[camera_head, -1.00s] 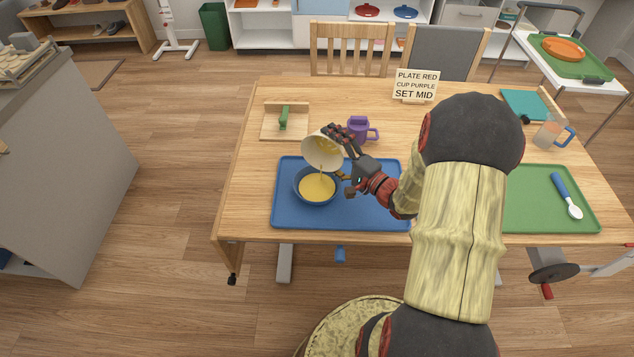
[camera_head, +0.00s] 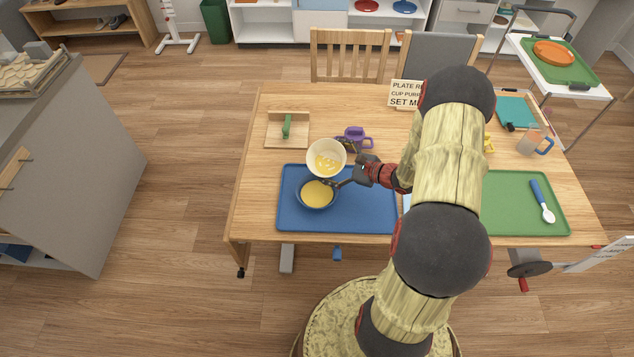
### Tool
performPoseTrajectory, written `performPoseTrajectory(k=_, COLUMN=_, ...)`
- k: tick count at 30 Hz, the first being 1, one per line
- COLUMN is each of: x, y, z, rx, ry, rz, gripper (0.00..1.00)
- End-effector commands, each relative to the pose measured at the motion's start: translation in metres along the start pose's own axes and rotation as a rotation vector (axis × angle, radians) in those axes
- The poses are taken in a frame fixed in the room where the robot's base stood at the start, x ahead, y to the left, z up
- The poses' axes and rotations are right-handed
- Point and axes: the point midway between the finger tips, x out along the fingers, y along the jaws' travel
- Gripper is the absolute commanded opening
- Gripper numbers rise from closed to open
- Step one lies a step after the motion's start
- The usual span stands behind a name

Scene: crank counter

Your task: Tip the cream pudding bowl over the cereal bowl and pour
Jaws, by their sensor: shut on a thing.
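The cream pudding bowl (camera_head: 319,146) is held above and just behind the cereal bowl. Its opening faces up toward the camera, and yellow streaks of pudding show inside it. The dark blue cereal bowl (camera_head: 302,201) stands upright on the blue tray (camera_head: 365,210) and has yellow pudding (camera_head: 318,192) in it. No stream shows between the bowls. My gripper (camera_head: 347,163) is shut on the right side of the cream bowl. The exact contact of the fingertips is too small to see.
A purple cup (camera_head: 354,136) stands just behind my gripper. A wooden board with a green piece (camera_head: 287,128) lies at the back left. A sign (camera_head: 402,93) is partly hidden by my arm. A green tray with a spoon (camera_head: 543,200) is at the right.

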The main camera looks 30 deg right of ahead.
Motion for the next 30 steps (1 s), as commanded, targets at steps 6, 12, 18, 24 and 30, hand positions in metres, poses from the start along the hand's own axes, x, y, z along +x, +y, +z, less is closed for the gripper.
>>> performPoseTrajectory(k=6, x=-0.001, y=0.002, z=0.002, rx=0.169, ry=-0.001, rz=0.069, gripper=0.50)
performPoseTrajectory(k=12, x=0.000, y=0.005, z=-0.001, rx=0.209, ry=-0.001, rz=0.086, gripper=0.50)
performPoseTrajectory(k=18, x=-0.001, y=0.002, z=0.004, rx=0.206, ry=-0.001, rz=0.085, gripper=0.50)
performPoseTrajectory(k=24, x=-0.007, y=-0.005, z=0.019, rx=0.205, ry=-0.001, rz=0.084, gripper=0.50)
performPoseTrajectory(k=30, x=-0.011, y=-0.009, z=0.026, rx=0.205, ry=-0.001, rz=0.084, gripper=0.50)
